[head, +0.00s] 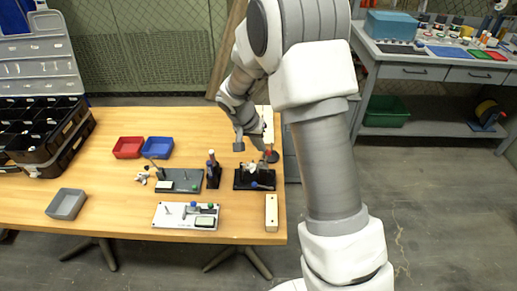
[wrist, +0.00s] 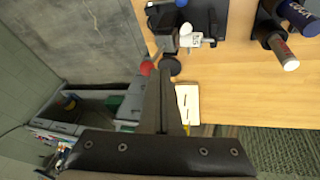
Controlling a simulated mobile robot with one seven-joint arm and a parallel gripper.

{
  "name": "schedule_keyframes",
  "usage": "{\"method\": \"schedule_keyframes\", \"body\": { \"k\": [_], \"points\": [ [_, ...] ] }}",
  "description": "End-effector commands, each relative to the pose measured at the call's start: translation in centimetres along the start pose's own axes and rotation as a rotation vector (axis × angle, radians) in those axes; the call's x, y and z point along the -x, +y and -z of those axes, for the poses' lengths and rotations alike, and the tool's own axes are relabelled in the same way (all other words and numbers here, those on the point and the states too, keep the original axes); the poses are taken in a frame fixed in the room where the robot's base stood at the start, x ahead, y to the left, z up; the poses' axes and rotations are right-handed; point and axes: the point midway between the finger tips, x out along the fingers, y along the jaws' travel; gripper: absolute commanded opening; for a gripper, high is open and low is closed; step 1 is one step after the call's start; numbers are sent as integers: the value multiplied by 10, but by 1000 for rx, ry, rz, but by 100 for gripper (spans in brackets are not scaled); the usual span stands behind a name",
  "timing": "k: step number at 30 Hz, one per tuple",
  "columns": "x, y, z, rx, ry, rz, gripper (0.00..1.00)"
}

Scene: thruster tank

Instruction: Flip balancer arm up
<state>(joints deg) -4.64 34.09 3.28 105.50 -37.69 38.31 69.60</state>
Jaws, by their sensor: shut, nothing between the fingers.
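A small device on a black base (head: 254,179) stands near the right edge of the wooden table, with pale metal parts and a blue knob (head: 254,185) at its front. I cannot tell which part is the balancer arm. In the wrist view the black base (wrist: 206,18) lies at the top, with a white labelled block (wrist: 196,41) at its edge. My gripper (wrist: 163,80) is shut and empty, its fingers pointing towards the device. In the head view it is over the table behind the device, its tips partly hidden. Contact cannot be told.
A red-topped piece (wrist: 146,68) and black disc (wrist: 169,67) lie close by the fingertips. Dark upright bottles (head: 213,170) stand left of the device. A white block (head: 271,212) and white board (head: 186,216) are in front. Red (head: 128,148) and blue trays (head: 158,148) lie left.

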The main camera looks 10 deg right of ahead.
Motion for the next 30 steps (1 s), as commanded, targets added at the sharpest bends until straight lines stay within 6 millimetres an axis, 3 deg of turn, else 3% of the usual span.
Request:
{"method": "schedule_keyframes", "body": {
  "k": [9, 30],
  "points": [
    [-4, 10, 12, -46, -52, 141, 0],
    [-22, 41, 19, -139, -170, 460, 0]
  ]
}}
